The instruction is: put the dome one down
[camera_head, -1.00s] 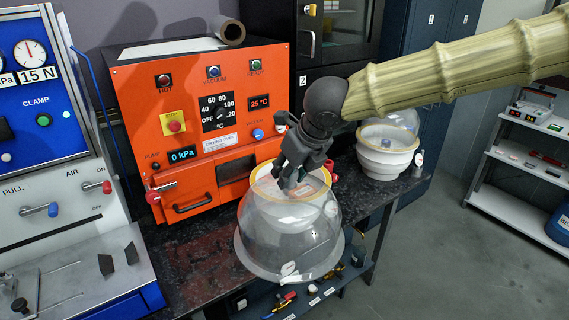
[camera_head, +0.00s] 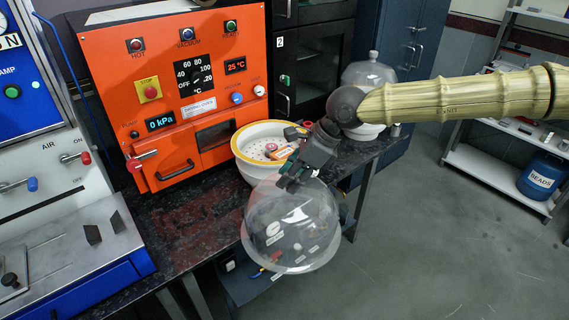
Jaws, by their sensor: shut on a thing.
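A clear glass dome (camera_head: 290,225) with a pale flanged rim hangs under my gripper (camera_head: 292,178), which is shut on its top. The dome is held in front of the dark speckled bench (camera_head: 155,210), partly past its front edge, with the shelf below showing through it. Behind it, a white bowl-shaped base (camera_head: 255,172) with a yellow rim stands open on the bench, with a perforated plate and small items inside. The dome's upper left overlaps the base in the picture. The fingertips are dark and partly hard to make out.
An orange drying oven (camera_head: 190,105) stands behind the bench's left part. A second, domed vessel (camera_head: 368,80) stands at the bench's right end, partly behind my arm. Bare bench top lies in front of the oven. A blue beads drum (camera_head: 540,175) stands on a shelf at right.

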